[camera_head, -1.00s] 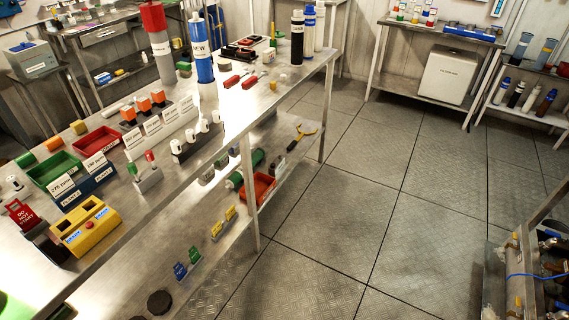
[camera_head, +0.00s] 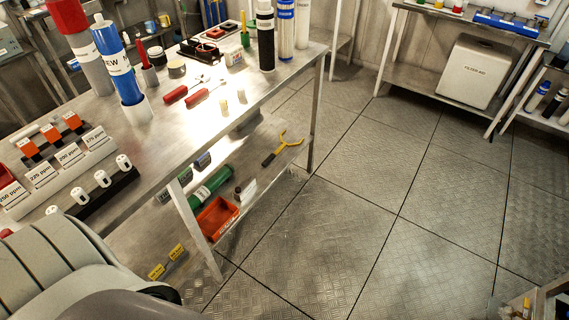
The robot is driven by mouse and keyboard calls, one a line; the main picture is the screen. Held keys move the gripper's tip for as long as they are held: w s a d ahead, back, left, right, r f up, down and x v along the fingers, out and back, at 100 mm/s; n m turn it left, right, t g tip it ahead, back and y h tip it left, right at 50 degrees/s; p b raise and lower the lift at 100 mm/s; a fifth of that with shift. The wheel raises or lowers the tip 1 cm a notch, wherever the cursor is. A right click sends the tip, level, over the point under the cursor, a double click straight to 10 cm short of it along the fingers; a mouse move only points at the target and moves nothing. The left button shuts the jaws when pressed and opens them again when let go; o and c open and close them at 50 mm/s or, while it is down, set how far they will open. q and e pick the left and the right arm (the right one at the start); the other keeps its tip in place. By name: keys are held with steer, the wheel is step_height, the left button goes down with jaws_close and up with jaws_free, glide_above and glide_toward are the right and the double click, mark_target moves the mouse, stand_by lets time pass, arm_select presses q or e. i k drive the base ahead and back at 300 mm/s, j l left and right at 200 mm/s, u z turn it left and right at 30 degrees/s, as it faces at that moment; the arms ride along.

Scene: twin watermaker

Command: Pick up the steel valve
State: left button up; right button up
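I cannot clearly pick out the steel valve in this view. Small grey and dark cylindrical pieces (camera_head: 203,160) lie on the lower shelf of the long steel bench (camera_head: 205,138), partly hidden by the bench top, too small to identify. Neither of my grippers is in view. A rounded grey part of my own body fills the bottom left corner and hides part of the bench.
The lower shelf holds a green cylinder (camera_head: 210,187), an orange-red tray (camera_head: 217,218) and a yellow-ended wrench (camera_head: 284,147). The floor (camera_head: 370,180) right of the bench is clear.

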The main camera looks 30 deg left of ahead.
mark_target(248, 184)
steer(key=i+l+u, duration=0.1)
steer(key=i+u, duration=0.15)
steer(key=i, duration=0.2)
steer(key=i+l+u, duration=0.2)
steer(key=i, duration=0.25)
steer(key=i+l+u, duration=0.25)
steer(key=i, duration=0.2)
steer(key=i+l+u, duration=0.1)
steer(key=u, duration=0.35)
steer(key=i+l+u, duration=0.2)
steer(key=u, duration=0.25)
steer(key=i+l+u, duration=0.15)
steer(key=u, duration=0.25)
steer(key=i+l+u, duration=0.1)
steer(key=l+u, duration=0.35)
steer(key=j, duration=0.1)
